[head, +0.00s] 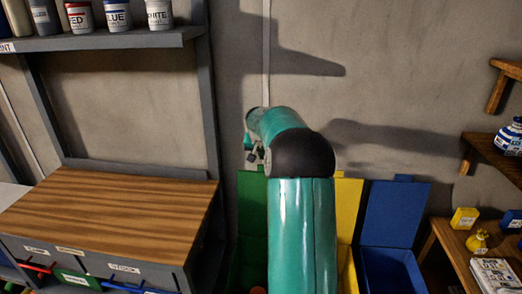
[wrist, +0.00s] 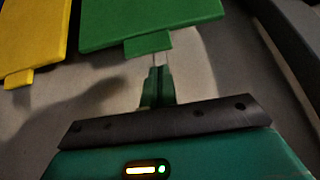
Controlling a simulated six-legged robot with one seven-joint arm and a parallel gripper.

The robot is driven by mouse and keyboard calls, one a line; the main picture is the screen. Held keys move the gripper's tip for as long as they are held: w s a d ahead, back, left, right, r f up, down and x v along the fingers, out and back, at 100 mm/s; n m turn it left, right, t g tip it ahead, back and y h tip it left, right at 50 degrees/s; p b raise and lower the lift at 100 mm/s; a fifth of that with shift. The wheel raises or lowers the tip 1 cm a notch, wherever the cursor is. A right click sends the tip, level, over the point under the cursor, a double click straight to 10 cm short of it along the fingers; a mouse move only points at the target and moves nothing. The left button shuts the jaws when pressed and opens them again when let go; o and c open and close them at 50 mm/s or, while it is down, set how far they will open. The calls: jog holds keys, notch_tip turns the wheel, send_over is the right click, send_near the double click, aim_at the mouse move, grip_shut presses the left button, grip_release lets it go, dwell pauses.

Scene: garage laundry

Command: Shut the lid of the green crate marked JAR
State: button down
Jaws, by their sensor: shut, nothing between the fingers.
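The green crate's lid (head: 252,205) stands open and upright behind my arm in the head view, and my arm hides much of the crate. I cannot see the JAR marking. In the wrist view the green lid (wrist: 150,22) fills the top middle, with its small tab (wrist: 148,44) pointing at my gripper. My gripper (wrist: 158,68) is shut and empty, its fingertips close to the tab; I cannot tell if they touch. In the head view my gripper (head: 252,154) shows partly, high up near the wall.
A yellow lid (head: 347,208) and a blue lid (head: 395,212) also stand open to the right. A wooden-topped workbench (head: 115,215) is at left, with a shelf (head: 100,42) of paint pots above. Wooden shelves (head: 497,160) holding small items are at right.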

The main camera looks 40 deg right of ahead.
jog(key=shift+x, duration=2.2)
jog(key=shift+f, duration=0.1)
jog(key=shift+a, duration=0.1)
